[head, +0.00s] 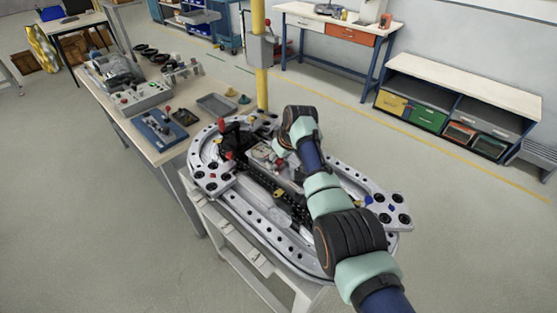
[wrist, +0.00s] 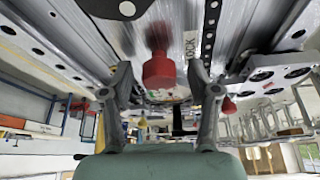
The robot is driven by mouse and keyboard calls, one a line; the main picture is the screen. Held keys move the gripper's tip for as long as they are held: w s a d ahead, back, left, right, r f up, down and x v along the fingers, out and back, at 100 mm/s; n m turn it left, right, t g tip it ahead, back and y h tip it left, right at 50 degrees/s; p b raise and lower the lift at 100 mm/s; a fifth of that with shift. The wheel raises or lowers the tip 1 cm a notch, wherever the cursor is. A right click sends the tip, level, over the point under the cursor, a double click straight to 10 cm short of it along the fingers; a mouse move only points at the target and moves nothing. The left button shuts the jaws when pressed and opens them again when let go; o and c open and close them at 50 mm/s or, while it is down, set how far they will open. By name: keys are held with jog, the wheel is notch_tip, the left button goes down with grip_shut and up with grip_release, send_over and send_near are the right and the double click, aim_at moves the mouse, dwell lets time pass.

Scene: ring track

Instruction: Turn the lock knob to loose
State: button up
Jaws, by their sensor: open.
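The fingers are spread, with a visible gap on each side of the knob. I cannot tell how deep the knob sits between them. In the head view my wrist covers the middle of the ring track (head: 283,240), and the fingers are mostly hidden.
The oval track stands on a light frame. Red-topped levers (head: 228,155) rise at its left side. A workbench (head: 140,135) with a blue box (head: 160,128) and a grey tray (head: 216,104) stands close on the left. A yellow post (head: 261,60) stands behind the track.

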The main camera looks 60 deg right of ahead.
grip_shut()
jog(key=n+b, duration=0.1)
jog(key=f+n+y+b, duration=0.1)
jog(key=b, duration=0.1)
jog(key=shift+d, duration=0.1)
jog(key=shift+w+n+b, duration=0.1)
jog(key=shift+n+b, duration=0.5)
jog(key=shift+b, duration=0.6)
jog(key=b, duration=0.3)
jog(key=shift+n+y+b, duration=0.3)
jog(key=shift+n+b, duration=0.05)
jog(key=shift+n, duration=0.05)
jog(key=shift+r+b, duration=0.25)
jog(key=shift+b, duration=0.55)
jog(key=shift+r+n, duration=0.25)
jog(key=shift+n, duration=0.05)
